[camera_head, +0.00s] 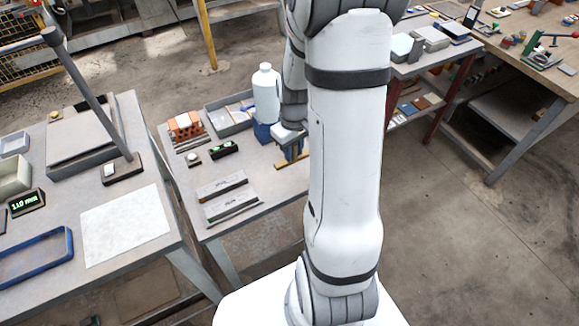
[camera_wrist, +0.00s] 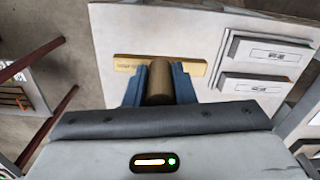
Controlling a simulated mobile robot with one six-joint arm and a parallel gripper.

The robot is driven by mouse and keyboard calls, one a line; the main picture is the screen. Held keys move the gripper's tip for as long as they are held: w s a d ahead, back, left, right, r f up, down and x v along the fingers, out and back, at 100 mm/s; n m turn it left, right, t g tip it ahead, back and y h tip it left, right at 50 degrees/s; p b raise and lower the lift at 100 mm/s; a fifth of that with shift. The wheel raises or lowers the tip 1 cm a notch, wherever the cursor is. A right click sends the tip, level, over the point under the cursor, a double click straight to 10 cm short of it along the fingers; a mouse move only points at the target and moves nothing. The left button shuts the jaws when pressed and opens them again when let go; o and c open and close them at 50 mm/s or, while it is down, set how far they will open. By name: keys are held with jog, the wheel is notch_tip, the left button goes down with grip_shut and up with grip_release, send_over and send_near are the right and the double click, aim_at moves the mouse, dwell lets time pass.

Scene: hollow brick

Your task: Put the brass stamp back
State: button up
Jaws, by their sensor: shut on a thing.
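My gripper (camera_wrist: 160,82) is shut on a brown cylinder, which looks like the brass stamp (camera_wrist: 160,84). The cylinder sits between the two blue fingers and is seen nearly end-on. A yellow strip with small lettering (camera_wrist: 190,68) lies beyond the fingers; I cannot tell whether the stamp touches it. In the head view my gripper (camera_head: 293,151) is over the right edge of the middle table, with the yellow strip (camera_head: 283,165) just below it. My arm hides part of this area, and the stamp is not clear there.
Two grey labelled blocks (camera_head: 222,186) (camera_head: 232,206) lie on the middle table (camera_head: 262,212), left of my gripper. Behind are a white bottle (camera_head: 265,90), a grey tray (camera_head: 230,120) and an orange hollow brick (camera_head: 184,124). The tabletop between blocks and gripper looks clear.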

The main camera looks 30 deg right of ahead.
notch_tip(320, 180, down, 4)
jog(key=shift+f+p, duration=0.35)
jog(key=shift+f, duration=1.9)
jog(key=shift+f, duration=0.1)
jog(key=shift+f+b, duration=0.15)
jog(key=shift+b, duration=0.15)
jog(key=o, duration=0.8)
